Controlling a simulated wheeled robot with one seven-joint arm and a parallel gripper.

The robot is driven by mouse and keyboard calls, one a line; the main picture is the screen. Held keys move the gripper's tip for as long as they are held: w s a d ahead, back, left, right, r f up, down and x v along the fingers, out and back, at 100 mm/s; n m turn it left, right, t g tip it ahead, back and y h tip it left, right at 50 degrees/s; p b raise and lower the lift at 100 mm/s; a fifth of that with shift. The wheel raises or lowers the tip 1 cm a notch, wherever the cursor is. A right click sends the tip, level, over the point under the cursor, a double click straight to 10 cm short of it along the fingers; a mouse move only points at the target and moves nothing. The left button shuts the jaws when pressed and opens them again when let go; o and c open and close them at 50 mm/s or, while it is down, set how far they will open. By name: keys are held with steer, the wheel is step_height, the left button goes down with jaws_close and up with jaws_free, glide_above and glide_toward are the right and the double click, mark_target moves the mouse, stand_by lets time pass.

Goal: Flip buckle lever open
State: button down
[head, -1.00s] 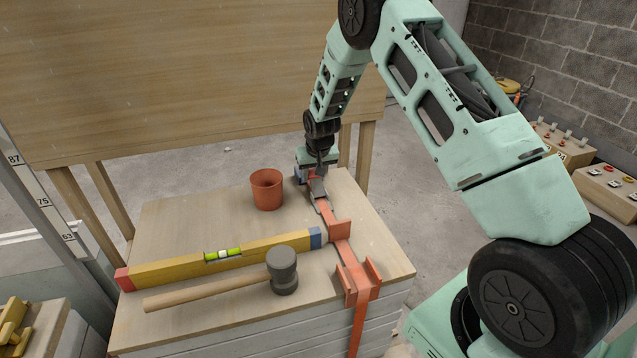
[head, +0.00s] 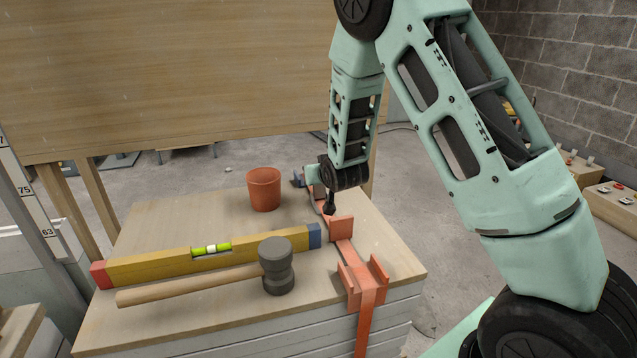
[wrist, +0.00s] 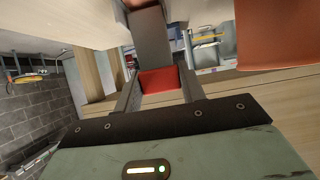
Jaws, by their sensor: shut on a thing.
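The orange strap of the buckle (head: 344,252) runs along the right side of the crate top and over its front edge. The grey buckle lever (wrist: 149,36) shows in the wrist view, with a red end (wrist: 160,82) between the two grey fingers. My gripper (wrist: 160,90) is shut on this lever end. In the head view my gripper is at the strap's far end, turned low and largely hidden by my dark wrist. The lever's angle and the buckle's body are mostly hidden there.
An orange cup (head: 263,190) stands left of the buckle; it also shows in the wrist view (wrist: 278,36). A yellow level (head: 160,263) and a mallet (head: 276,266) lie on the wooden crate top (head: 215,212). An upright orange plate (head: 341,229) stands just nearer along the strap.

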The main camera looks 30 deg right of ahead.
steer(key=shift+s, duration=0.15)
stand_by(0.4)
steer(key=c, duration=0.8)
jaws_free()
steer(key=shift+c, duration=0.2)
step_height(320, 180, up, 10)
steer(key=p, duration=0.2)
